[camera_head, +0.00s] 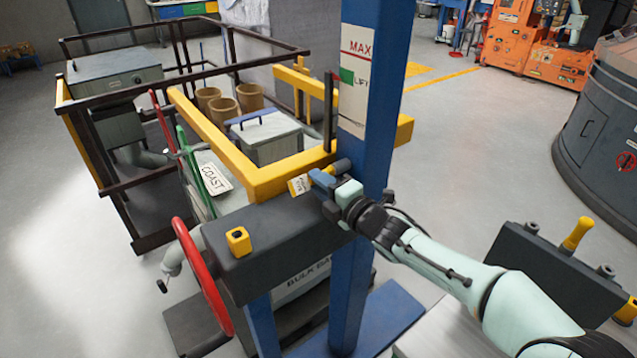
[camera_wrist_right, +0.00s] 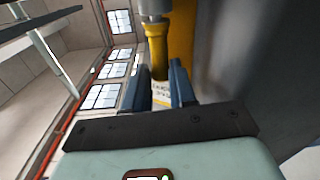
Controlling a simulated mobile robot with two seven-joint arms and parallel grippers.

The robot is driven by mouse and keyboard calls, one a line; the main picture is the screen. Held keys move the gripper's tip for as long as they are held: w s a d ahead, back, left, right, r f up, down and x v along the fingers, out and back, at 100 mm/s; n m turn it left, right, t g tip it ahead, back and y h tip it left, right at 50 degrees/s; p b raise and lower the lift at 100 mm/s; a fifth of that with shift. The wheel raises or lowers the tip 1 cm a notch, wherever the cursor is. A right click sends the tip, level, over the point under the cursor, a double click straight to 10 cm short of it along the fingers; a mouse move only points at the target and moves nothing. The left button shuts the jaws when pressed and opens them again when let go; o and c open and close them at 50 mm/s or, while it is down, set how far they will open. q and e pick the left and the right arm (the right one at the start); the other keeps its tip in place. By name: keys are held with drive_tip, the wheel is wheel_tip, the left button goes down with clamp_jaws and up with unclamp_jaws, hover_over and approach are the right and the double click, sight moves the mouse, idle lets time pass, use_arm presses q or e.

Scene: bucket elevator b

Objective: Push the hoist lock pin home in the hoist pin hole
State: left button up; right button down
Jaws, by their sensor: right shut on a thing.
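My right gripper (camera_head: 318,184) is beside the blue column (camera_head: 372,80), just above the dark beam, with its blue fingers pointing left. In the right wrist view its two fingers (camera_wrist_right: 155,92) are shut on the hoist lock pin (camera_wrist_right: 158,45), a yellow shaft with a pale grey end. The hoist pin hole cannot be made out, nor how deep the pin sits. My left gripper is not in view.
A yellow block (camera_head: 238,241) sits on the dark beam (camera_head: 275,235). A red handwheel (camera_head: 203,280) stands at its left end. A yellow frame (camera_head: 215,135) and dark railing are behind. A dark block with a yellow handle (camera_head: 577,234) is at right. Open floor lies beyond.

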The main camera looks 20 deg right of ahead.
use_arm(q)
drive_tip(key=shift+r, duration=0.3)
use_arm(e)
drive_tip(key=shift+w+d, duration=0.1)
drive_tip(key=shift+d, duration=0.3)
drive_tip(key=c, duration=0.8)
unclamp_jaws()
drive_tip(key=shift+c, duration=0.2)
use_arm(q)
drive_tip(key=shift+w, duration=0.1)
use_arm(e)
drive_tip(key=shift+s+d, duration=0.3)
drive_tip(key=shift+s, duration=0.3)
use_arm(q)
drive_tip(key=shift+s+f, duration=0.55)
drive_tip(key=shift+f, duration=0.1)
use_arm(e)
drive_tip(key=v, duration=1.2)
